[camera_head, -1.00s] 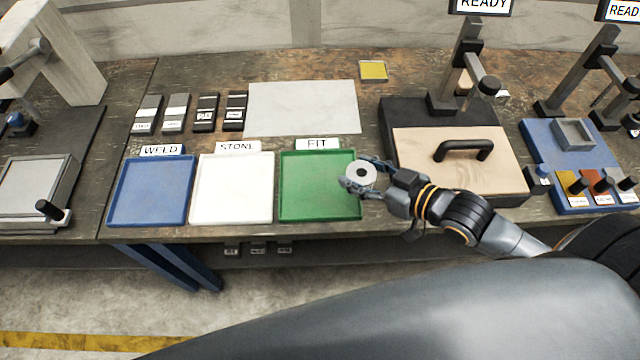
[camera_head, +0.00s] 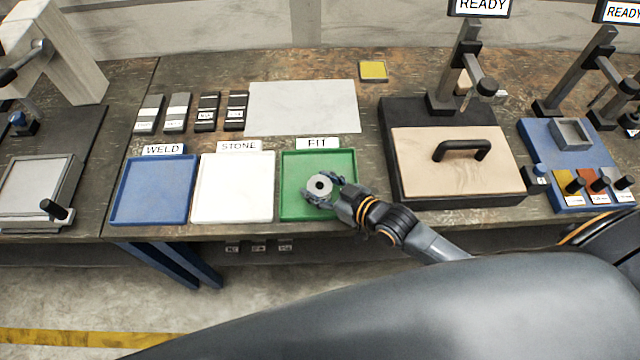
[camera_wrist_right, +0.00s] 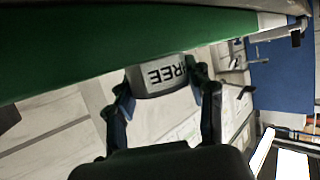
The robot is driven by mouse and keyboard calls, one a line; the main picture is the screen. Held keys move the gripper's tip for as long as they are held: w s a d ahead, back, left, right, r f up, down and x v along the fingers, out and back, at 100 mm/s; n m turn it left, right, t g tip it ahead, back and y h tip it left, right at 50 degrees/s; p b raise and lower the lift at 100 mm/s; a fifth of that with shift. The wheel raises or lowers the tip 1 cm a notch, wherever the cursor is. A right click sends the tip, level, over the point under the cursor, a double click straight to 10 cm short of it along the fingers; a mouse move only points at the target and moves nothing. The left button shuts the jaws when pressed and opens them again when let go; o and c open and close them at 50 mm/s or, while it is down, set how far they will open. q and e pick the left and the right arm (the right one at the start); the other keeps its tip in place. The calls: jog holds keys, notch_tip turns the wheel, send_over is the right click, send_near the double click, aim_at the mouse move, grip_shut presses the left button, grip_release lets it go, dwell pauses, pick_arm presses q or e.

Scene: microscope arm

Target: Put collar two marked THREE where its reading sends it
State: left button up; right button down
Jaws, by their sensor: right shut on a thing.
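The collar (camera_head: 320,185) is a pale ring with a dark hole. Part of its lettering, "REE", shows in the right wrist view on the collar's side (camera_wrist_right: 163,76). My right gripper (camera_head: 322,190) is shut on the collar and holds it over the green FIT tray (camera_head: 290,210); the gap below it cannot be told. In the right wrist view the two fingers of my right gripper (camera_wrist_right: 165,95) press on both sides of it. The white STONE tray (camera_head: 232,190) and the blue WELD tray (camera_head: 153,192) lie to the left, both empty. My left gripper is not in view.
A wooden block with a black handle (camera_head: 462,150) sits in a dark base right of the trays. Several label blocks (camera_head: 207,112) and a grey sheet (camera_head: 303,107) lie behind the trays. A blue fixture (camera_head: 560,155) stands at the right.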

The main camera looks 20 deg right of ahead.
jog(key=shift+r, duration=0.15)
jog(key=c, duration=0.5)
grip_release()
jog(key=shift+f, duration=0.25)
jog(key=shift+r, duration=0.2)
jog(key=shift+s+d, duration=0.2)
jog(key=shift+s, duration=0.05)
jog(key=b+v, duration=0.1)
jog(key=v, duration=0.9)
jog(key=shift+s+d, duration=0.15)
jog(key=shift+s, duration=0.1)
jog(key=shift+s+d+r, duration=0.15)
jog(key=shift+s+r, duration=0.15)
